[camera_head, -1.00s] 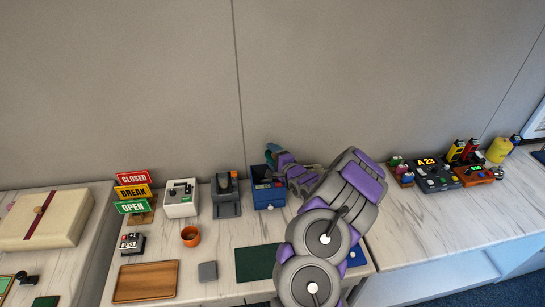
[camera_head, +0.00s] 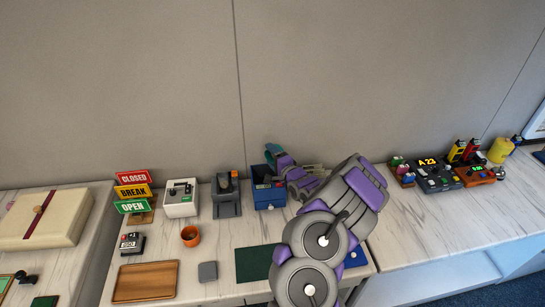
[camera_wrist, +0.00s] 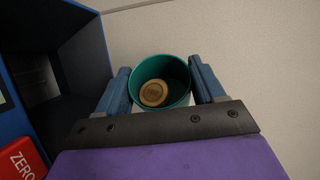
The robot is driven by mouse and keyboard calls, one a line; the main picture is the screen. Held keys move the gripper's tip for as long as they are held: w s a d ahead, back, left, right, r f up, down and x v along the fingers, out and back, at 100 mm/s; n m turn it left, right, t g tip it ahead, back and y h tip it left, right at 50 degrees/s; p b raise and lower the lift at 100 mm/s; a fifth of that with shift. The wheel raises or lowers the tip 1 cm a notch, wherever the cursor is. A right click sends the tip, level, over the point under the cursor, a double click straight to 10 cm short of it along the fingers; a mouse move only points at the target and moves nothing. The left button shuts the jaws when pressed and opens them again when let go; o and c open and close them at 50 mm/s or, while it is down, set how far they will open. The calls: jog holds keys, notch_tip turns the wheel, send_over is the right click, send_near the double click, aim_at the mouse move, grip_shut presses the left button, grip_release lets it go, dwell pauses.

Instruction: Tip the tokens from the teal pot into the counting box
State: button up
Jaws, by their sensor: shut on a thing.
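The teal pot (camera_wrist: 181,73) is between the two fingers of my gripper (camera_wrist: 163,84), which is shut on it. In the wrist view I look into its mouth and see a round tan token (camera_wrist: 154,93) inside; whether more lie beneath it is hidden. The blue counting box (camera_head: 268,193) stands on the counter in the head view, and my gripper (camera_head: 274,153) is above its back edge. In the wrist view the box's open dark interior (camera_wrist: 48,60) is left of the pot, apart from it, with a red ZERO button (camera_wrist: 22,158).
A grey device (camera_head: 227,196) and a white box (camera_head: 181,200) stand left of the counting box. The wall is close behind.

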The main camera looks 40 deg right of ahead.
jog(key=shift+a+n, duration=0.1)
jog(key=shift+n, duration=0.3)
dwell(0.3)
jog(key=shift+a+n+t, duration=0.1)
jog(key=shift+n+t, duration=0.2)
jog(key=shift+t, duration=0.1)
jog(key=shift+r, duration=0.1)
dwell(0.4)
jog(key=shift+r+p, duration=2.25)
jog(key=shift+r, duration=1.2)
